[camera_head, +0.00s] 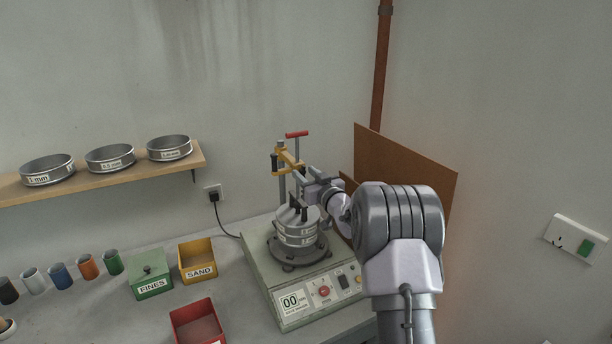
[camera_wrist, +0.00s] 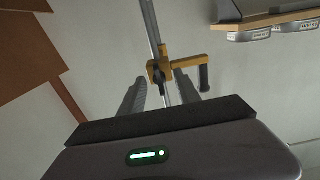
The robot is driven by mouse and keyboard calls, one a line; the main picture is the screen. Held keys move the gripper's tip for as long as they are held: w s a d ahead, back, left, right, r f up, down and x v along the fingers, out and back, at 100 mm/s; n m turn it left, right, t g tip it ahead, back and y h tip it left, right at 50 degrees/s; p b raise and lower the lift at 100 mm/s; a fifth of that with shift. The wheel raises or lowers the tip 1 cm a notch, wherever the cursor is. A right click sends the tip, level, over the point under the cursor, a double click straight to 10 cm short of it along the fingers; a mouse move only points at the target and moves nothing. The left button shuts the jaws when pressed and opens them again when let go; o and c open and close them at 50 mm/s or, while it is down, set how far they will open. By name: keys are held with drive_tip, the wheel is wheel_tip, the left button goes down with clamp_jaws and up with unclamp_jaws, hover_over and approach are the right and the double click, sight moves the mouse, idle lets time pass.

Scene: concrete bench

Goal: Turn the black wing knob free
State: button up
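The sieve shaker (camera_head: 262,279) stands on the bench with a stack of sieves (camera_head: 296,236) on it. A yellow clamp arm (camera_head: 287,158) sits on its upright rod above the stack, and it also shows in the wrist view (camera_wrist: 182,65). A small black part, which looks like the wing knob (camera_wrist: 160,80), is at the clamp's block, between and beyond my fingers. A black grip (camera_wrist: 204,78) hangs from the clamp's right end. My gripper (camera_wrist: 159,92) is open, its two fingers apart with nothing held. In the head view my gripper (camera_head: 302,182) is beside the rod, partly hiding the clamp.
A brown board (camera_head: 408,170) stands close behind my arm. A red T-handle (camera_head: 297,134) rises above the clamp. Green FINES (camera_head: 150,287), yellow SAND (camera_head: 197,260) and red (camera_head: 197,325) boxes stand left of the shaker. A shelf (camera_head: 105,175) with sieves is on the wall.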

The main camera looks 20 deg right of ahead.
clamp_jaws()
drive_tip(key=shift+f+n+b, duration=0.15)
drive_tip(key=shift+n+b, duration=0.15)
drive_tip(key=shift+b, duration=0.3)
drive_tip(key=n+b, duration=0.3)
drive_tip(key=b, duration=0.1)
drive_tip(key=shift+f, duration=0.1)
drive_tip(key=n+b, duration=0.4)
drive_tip(key=shift+n, duration=0.3)
drive_tip(key=n+b, duration=0.4)
drive_tip(key=n, duration=0.1)
drive_tip(key=shift+a, duration=0.1)
drive_tip(key=n+b, duration=0.3)
drive_tip(key=n, duration=0.1)
drive_tip(key=shift+n, duration=0.5)
